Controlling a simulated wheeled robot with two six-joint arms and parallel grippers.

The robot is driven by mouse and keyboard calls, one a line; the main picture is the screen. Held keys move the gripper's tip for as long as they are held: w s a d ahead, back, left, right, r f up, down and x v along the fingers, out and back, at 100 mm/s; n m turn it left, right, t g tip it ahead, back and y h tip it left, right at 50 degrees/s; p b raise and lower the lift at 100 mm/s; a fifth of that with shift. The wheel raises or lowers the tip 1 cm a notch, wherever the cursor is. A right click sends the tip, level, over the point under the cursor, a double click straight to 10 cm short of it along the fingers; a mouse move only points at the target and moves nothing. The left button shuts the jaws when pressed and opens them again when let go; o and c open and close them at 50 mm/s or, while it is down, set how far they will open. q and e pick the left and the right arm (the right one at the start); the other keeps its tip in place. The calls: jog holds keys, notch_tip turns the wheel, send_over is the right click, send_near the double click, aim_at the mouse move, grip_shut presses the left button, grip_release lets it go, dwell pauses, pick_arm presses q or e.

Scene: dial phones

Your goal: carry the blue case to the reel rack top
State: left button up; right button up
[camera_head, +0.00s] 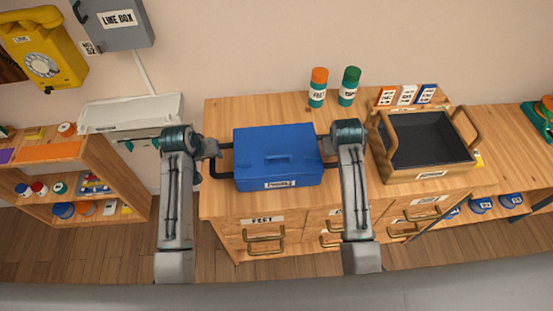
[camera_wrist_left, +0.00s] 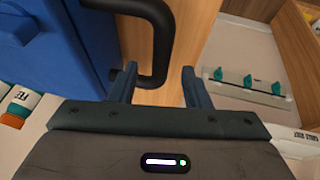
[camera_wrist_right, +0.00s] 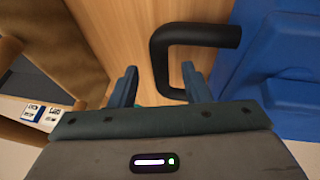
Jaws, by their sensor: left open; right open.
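The blue case (camera_head: 277,150) stands upright on the wooden drawer cabinet (camera_head: 220,205), with a black handle on each side. My left gripper (camera_head: 213,148) is open at the case's left handle; in the left wrist view this handle (camera_wrist_left: 158,35) reaches down between the spread fingers (camera_wrist_left: 158,85). My right gripper (camera_head: 328,145) is open at the right handle; in the right wrist view that handle (camera_wrist_right: 162,65) lies between the open fingers (camera_wrist_right: 162,85). Neither gripper is closed on a handle. Blue reels (camera_head: 481,204) sit under the right-hand wooden top; no label names the rack.
A wooden tray with a dark inside (camera_head: 428,139) stands right of the case. Two bottles, orange-capped (camera_head: 318,88) and green-capped (camera_head: 349,88), stand behind it. An open shelf (camera_head: 118,182) with small items is at left. A yellow dial phone (camera_head: 45,60) hangs on the wall.

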pick_arm(q)
jog(key=shift+x, duration=1.85)
pick_arm(e)
jog(key=shift+x, duration=1.85)
pick_arm(q)
jog(key=shift+c, duration=0.4)
pick_arm(e)
jog(key=shift+c, duration=0.4)
pick_arm(q)
grip_shut()
pick_arm(e)
grip_shut()
pick_arm(q)
jog(key=shift+w, duration=0.1)
pick_arm(e)
jog(key=shift+w, duration=0.1)
